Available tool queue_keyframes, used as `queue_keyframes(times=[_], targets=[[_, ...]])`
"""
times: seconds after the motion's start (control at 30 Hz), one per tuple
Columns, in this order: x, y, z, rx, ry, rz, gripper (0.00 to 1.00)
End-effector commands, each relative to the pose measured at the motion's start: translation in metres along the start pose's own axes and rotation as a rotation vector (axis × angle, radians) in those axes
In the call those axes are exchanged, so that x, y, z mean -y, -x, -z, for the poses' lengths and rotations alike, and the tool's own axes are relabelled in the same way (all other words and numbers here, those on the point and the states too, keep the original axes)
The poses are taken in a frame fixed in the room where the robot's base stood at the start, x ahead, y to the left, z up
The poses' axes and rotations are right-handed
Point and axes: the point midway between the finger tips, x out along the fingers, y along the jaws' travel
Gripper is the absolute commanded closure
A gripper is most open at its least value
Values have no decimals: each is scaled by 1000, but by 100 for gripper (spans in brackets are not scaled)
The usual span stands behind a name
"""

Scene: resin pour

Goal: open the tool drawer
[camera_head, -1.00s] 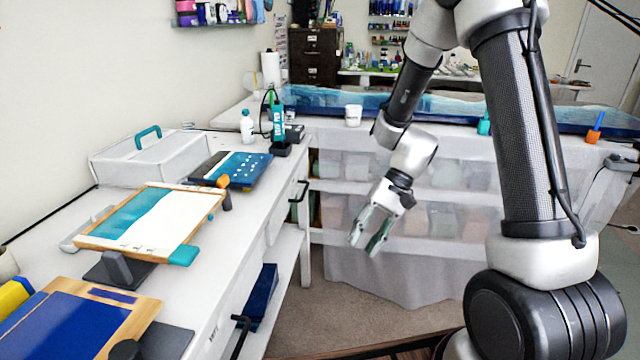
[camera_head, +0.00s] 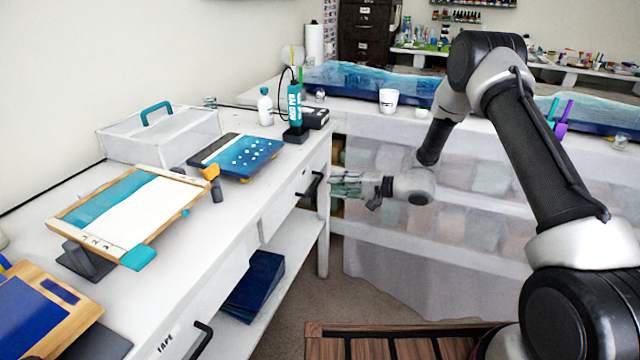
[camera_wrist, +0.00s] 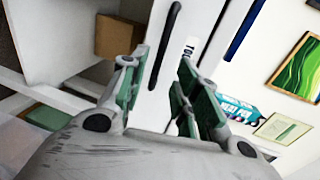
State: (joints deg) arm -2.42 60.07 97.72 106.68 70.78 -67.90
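The tool drawer (camera_head: 285,205) is in the front of the white bench and looks closed. Its black bar handle (camera_head: 313,186) stands out from the drawer front. In the wrist view the handle (camera_wrist: 165,45) runs between and beyond my fingertips, with a partly hidden label starting "TOO" (camera_wrist: 190,47) beside it. My gripper (camera_head: 335,185) is open, its fingers pointing left at the handle in the head view. In the wrist view the green-padded fingers (camera_wrist: 160,72) stand apart with a gap on each side of the handle. Whether they touch it cannot be told.
A second drawer labelled TAPE has its own black handle (camera_head: 201,340). Dark blue panels (camera_head: 255,285) lie on the shelf below. A tilted frame (camera_head: 135,212), a blue panel (camera_head: 237,156) and a clear box (camera_head: 160,135) occupy the benchtop. A slatted wooden surface (camera_head: 400,347) is at the front.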

Motion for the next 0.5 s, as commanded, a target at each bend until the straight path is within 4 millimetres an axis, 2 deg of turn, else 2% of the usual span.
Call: queue_keyframes(times=[0.4,0.5], targets=[[-1,-61,-1,3,11,-3,69],[-1,-70,-1,3,11,-2,69]])
